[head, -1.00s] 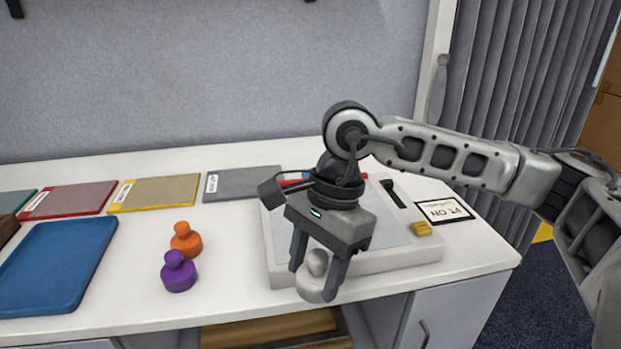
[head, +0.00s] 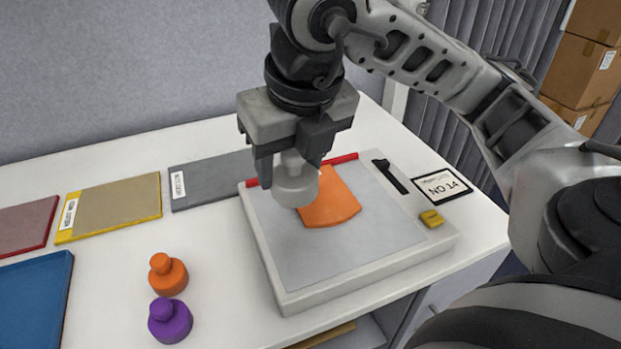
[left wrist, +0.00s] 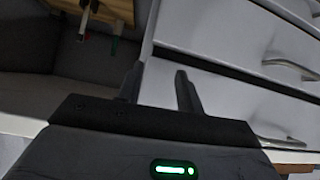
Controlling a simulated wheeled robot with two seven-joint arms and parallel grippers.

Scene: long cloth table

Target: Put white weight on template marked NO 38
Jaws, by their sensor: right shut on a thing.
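The white weight (head: 295,187) hangs by its knob in my right gripper (head: 290,160), which is shut on it. It is over the grey board (head: 375,238), overlapping the left edge of an orange template (head: 335,208) in the picture. I cannot tell whether it touches anything. A framed card (head: 442,187) right of the board reads NO 14. I see no NO 38 marking. My left gripper (left wrist: 160,92) shows in the left wrist view with its fingers apart and nothing between them.
An orange weight (head: 167,275) and a purple weight (head: 170,320) stand left of the board. A yellow block (head: 431,218) and a black tool (head: 390,176) lie at its right side. A blue tray (head: 35,300) and labelled grey (head: 212,180) and yellow (head: 110,208) panels lie further left.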

